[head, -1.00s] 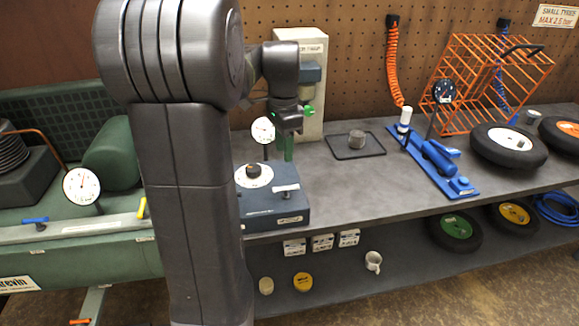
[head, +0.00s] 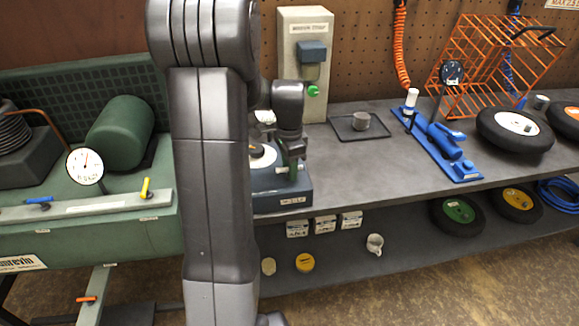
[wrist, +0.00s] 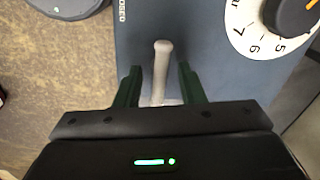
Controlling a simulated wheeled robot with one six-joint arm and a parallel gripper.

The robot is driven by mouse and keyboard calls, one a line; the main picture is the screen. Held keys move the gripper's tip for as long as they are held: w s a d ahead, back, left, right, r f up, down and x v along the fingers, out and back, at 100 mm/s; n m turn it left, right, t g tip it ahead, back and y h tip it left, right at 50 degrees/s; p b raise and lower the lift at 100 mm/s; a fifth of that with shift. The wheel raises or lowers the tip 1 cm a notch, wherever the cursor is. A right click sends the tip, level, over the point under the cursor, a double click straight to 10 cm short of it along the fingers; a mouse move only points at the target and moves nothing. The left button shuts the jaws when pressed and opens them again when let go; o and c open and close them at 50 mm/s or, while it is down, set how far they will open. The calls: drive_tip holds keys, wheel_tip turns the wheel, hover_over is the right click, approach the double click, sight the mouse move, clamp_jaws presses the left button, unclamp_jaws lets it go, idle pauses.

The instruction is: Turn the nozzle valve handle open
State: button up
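A pale grey lever (wrist: 162,62), which looks like the nozzle valve handle, stands out from the blue-grey box (wrist: 195,55). In the wrist view my gripper (wrist: 159,73) is open, with one dark green finger on each side of the lever and a gap on both sides. Its lower end is hidden by the gripper body. Letters beside it read partly "OSED". A white numbered dial (wrist: 256,45) with a dark knob (wrist: 297,14) is on the same box. In the head view my gripper (head: 290,166) is at the box (head: 275,203), covering much of its top.
A beige cabinet (head: 287,40) with a green button (head: 313,90) stands behind the box. At left is a green machine (head: 60,235) with a gauge (head: 85,165).

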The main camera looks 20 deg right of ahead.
drive_tip(key=shift+f, duration=0.1)
clamp_jaws()
idle(0.4)
drive_tip(key=n, duration=0.4)
drive_tip(key=shift+n+p, duration=0.4)
drive_tip(key=n, duration=0.4)
drive_tip(key=shift+n, duration=0.3)
drive_tip(key=n, duration=0.4)
drive_tip(key=shift+n+p, duration=0.3)
drive_tip(key=shift+p, duration=0.1)
drive_tip(key=shift+n, duration=1.9)
